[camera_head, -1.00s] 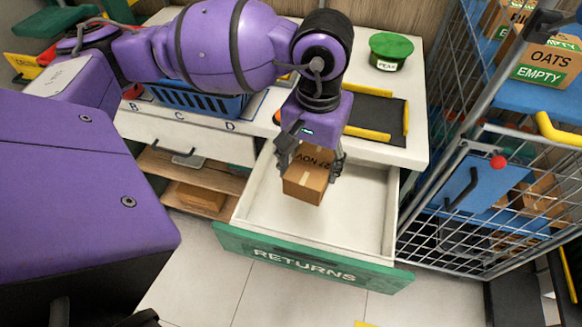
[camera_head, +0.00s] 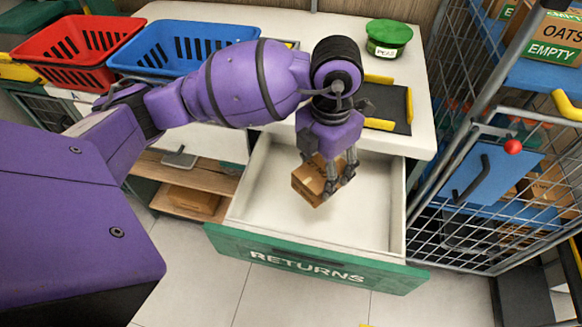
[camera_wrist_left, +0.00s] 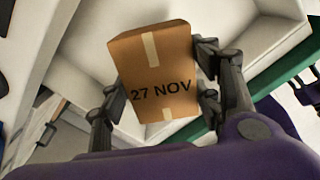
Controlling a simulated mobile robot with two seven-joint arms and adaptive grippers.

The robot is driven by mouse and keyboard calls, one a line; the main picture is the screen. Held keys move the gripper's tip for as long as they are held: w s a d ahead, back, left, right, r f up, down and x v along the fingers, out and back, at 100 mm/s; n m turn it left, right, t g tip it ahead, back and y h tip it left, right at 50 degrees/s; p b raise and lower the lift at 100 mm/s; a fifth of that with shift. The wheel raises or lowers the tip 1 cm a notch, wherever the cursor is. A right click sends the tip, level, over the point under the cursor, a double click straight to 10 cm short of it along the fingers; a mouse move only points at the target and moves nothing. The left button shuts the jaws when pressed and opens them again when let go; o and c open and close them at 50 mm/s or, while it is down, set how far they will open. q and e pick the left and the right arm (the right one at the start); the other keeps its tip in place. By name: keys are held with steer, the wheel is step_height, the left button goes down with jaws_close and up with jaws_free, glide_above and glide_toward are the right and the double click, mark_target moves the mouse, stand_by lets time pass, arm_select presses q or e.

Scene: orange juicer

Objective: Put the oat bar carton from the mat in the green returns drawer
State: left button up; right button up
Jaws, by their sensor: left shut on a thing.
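The carton (camera_head: 309,182) is a small brown box with a pale tape strip. In the left wrist view the carton (camera_wrist_left: 157,65) shows "27 NOV" on its face. My left gripper (camera_head: 329,184) is shut on it, a finger on each side, and holds it tilted inside the outline of the open drawer. The green-fronted returns drawer (camera_head: 318,272) is pulled out, with a white, empty-looking interior. I cannot tell the carton's exact height over the drawer floor. The mat (camera_head: 399,110) is dark with yellow edge strips and shows no carton on its visible part.
A red basket (camera_head: 72,55) and a blue basket (camera_head: 185,48) stand on the white counter, with a green-lidded tub (camera_head: 389,38) at the back. A wire cage trolley (camera_head: 470,180) with cartons stands close to the drawer's right. Below left is a wooden shelf (camera_head: 178,205).

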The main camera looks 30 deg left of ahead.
arm_select(q)
steer(key=n, duration=0.2)
steer(key=f+n, duration=0.1)
steer(key=n, duration=0.1)
steer(key=w+n, duration=0.1)
steer(key=n, duration=0.1)
steer(key=shift+w+d+f+n+b, duration=0.1)
steer(key=shift+d+f+n+b, duration=0.1)
steer(key=shift+f+n+b, duration=0.15)
steer(key=shift+f, duration=0.25)
glide_above(319, 208)
step_height(319, 208, down, 10)
steer(key=shift+r, duration=0.15)
steer(key=shift+f+b, duration=0.2)
steer(key=shift+b, duration=0.1)
steer(key=o, duration=1.3)
steer(key=shift+r, duration=0.1)
step_height(319, 208, up, 12)
steer(key=shift+r+p, duration=0.15)
steer(key=shift+p, duration=0.3)
